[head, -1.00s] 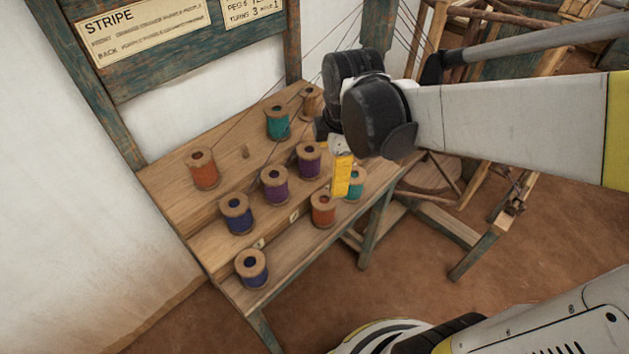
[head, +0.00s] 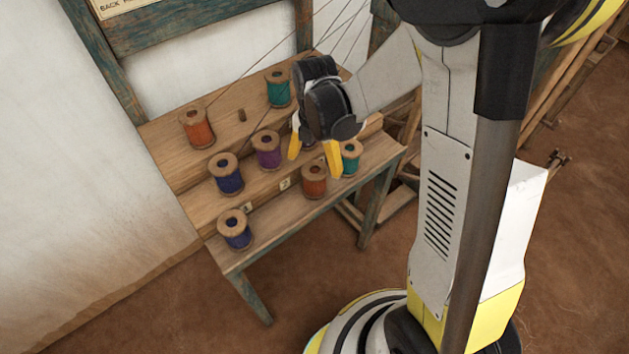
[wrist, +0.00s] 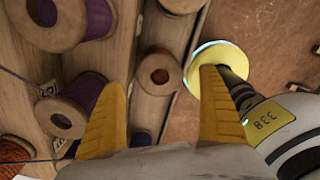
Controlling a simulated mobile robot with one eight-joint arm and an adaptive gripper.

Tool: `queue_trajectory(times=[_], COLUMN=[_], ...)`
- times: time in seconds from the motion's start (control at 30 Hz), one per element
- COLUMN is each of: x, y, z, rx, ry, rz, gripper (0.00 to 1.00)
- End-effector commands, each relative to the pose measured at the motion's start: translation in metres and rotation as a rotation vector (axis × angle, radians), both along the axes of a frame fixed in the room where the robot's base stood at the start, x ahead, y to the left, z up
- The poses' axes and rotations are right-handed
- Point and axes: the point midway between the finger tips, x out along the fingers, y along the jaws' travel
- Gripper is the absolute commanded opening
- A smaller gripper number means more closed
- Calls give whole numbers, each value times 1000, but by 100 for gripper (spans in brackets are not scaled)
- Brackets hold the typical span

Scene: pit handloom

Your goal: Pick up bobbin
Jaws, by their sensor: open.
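Several thread bobbins stand on a stepped wooden rack. An orange-red bobbin (head: 315,182) stands on the front step, with a teal bobbin (head: 350,160) to its right and a blue bobbin (head: 235,231) to its left. My gripper (head: 314,168) is open and empty, its yellow fingers pointing down above the orange-red bobbin. In the wrist view a bobbin (wrist: 160,73) shows end-on between the spread fingertips of my gripper (wrist: 160,78), seemingly clear of both. A blue bobbin (head: 227,175) and a purple bobbin (head: 267,151) stand on the middle step; another purple one is mostly hidden behind my gripper.
On the back step stand an orange bobbin (head: 197,128), a bare peg (head: 241,115) and a teal bobbin (head: 278,88). Threads run up from the rack. A wooden frame (head: 103,75) and white wall stand behind. Open floor (head: 140,320) lies in front.

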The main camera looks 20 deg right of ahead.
Motion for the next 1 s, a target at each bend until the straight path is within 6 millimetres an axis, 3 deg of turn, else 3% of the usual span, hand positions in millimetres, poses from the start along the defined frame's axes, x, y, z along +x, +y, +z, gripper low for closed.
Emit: queue_trajectory(times=[0.2, 0.47, 0.67, 1.0], x=[0, 0, 0, 0], y=[0, 0, 0, 0], z=[-38, -41, -41, -38], rx=[0, 0, 0, 0], ry=[0, 0, 0, 0], rz=[-1, -1, -1, -1], gripper=[89, 89, 29, 29])
